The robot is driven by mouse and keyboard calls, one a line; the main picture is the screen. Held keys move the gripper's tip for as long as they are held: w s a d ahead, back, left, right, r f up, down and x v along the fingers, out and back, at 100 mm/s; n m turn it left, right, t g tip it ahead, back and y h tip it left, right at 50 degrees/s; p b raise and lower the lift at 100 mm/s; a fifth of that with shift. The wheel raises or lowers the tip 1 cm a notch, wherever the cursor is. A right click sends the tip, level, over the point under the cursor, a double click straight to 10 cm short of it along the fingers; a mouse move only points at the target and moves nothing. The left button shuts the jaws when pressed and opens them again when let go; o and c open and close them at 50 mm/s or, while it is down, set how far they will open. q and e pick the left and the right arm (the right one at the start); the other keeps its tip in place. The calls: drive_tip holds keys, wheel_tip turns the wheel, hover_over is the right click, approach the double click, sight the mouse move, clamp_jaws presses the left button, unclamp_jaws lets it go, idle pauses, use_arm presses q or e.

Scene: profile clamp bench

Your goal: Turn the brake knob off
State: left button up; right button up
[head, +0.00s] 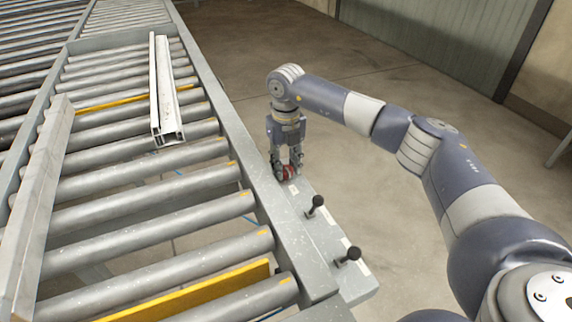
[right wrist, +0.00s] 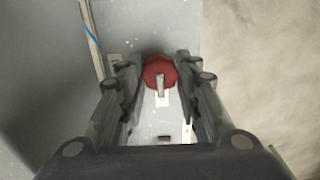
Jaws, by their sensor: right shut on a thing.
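The brake knob (head: 289,173) is red and sits on the grey side panel of the roller bench. In the right wrist view the knob (right wrist: 160,72) is round and red, with a pale bar on it pointing toward the bottom of the picture. My right gripper (head: 287,168) is above the panel, pointing down, and shut on the knob. In the right wrist view its fingers (right wrist: 160,75) stand at the left and right of the knob. My left gripper is not in view.
Two black-knobbed levers (head: 316,205) (head: 348,256) stand on the panel nearer to me. A white profile (head: 161,90) lies on the rollers. A grey rail (head: 45,180) runs along the left. Open floor lies right of the bench.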

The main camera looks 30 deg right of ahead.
sight(286, 167)
drive_tip(key=shift+r, duration=0.15)
drive_tip(key=o, duration=1.1)
wheel_tip(286, 167, up, 12)
drive_tip(key=shift+f, duration=0.1)
